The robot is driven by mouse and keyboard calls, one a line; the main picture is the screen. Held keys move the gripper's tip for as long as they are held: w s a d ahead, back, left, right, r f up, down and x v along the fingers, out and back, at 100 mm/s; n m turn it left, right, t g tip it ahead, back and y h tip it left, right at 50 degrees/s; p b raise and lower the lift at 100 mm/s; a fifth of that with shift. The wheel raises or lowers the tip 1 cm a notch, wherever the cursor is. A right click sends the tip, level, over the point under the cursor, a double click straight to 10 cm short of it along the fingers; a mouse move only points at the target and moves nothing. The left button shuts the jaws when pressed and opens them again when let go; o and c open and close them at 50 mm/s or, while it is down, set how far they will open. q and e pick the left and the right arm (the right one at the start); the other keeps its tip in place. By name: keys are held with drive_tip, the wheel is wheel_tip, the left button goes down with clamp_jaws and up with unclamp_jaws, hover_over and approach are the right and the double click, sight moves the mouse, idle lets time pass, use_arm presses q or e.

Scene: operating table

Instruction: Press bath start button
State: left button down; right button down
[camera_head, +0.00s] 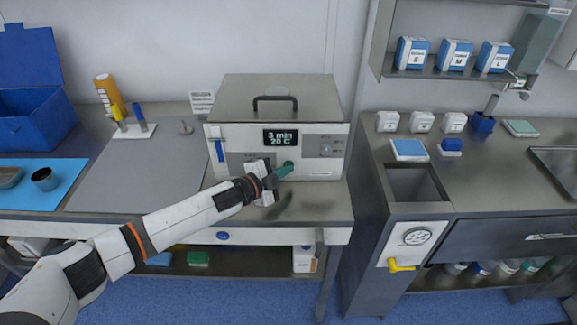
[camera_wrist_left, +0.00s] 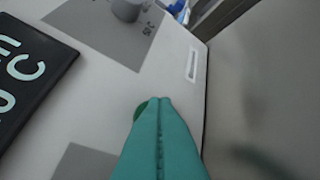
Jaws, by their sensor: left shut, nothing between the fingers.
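The bath (camera_head: 232,103) is a grey metal box with a lid handle and a white front panel, standing on the bench. Its dark display (camera_head: 281,137) reads "3 min 20 C", and part of it shows in the left wrist view (camera_wrist_left: 28,75). A green round start button (camera_wrist_left: 141,108) sits on the panel below the display, partly hidden behind my fingertips. My left gripper (camera_head: 288,166) is shut and empty, its teal fingers pointing at the button. The fingertips (camera_wrist_left: 155,100) overlap the button's edge in the wrist view; I cannot tell whether they touch it. My right gripper is not in view.
A dial (camera_head: 326,149) is on the panel's right, and a blue-handled lever (camera_head: 219,148) on its left. A grey mat (camera_head: 130,180) and a blue bin (camera_head: 38,120) lie to the left. A gap separates this bench from the right-hand counter (camera_head: 480,190).

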use_arm(q)
drive_tip(key=shift+s, duration=0.15)
drive_tip(key=shift+s+p, duration=0.5)
drive_tip(key=shift+s, duration=0.15)
drive_tip(key=shift+s, duration=0.2)
drive_tip(key=s+p, duration=0.2)
drive_tip(key=s, duration=0.1)
drive_tip(key=shift+s, duration=0.3)
drive_tip(key=shift+s+p, duration=0.35)
drive_tip(key=shift+s, duration=0.15)
